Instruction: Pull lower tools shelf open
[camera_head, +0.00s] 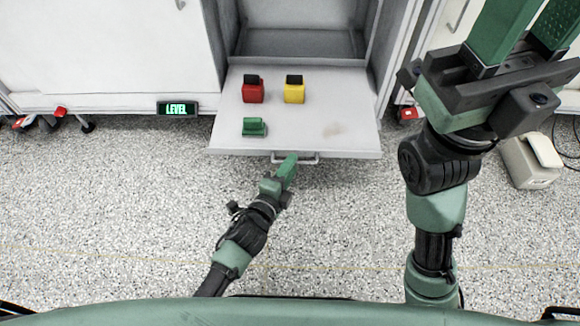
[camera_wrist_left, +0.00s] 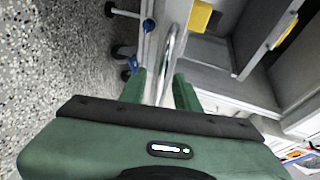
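The lower tools shelf (camera_head: 300,125) is a light grey tray standing out from the cabinet, pulled forward over the floor. Its metal bar handle (camera_head: 308,160) is on the front edge. My left gripper (camera_head: 288,165) is at this handle. In the left wrist view the handle (camera_wrist_left: 172,50) runs between the two green fingers of the left gripper (camera_wrist_left: 160,88), with a gap visible beside it, so the fingers look open around it. My right gripper (camera_head: 525,25) is raised at the upper right, with its fingers apart and nothing seen between them.
A red block (camera_head: 253,93) and a yellow block (camera_head: 294,94), both with black tops, and a green piece (camera_head: 254,128) stand on the shelf. A lit LEVEL display (camera_head: 177,108) is to the left. A beige box (camera_head: 530,160) sits on the right. Speckled floor in front is clear.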

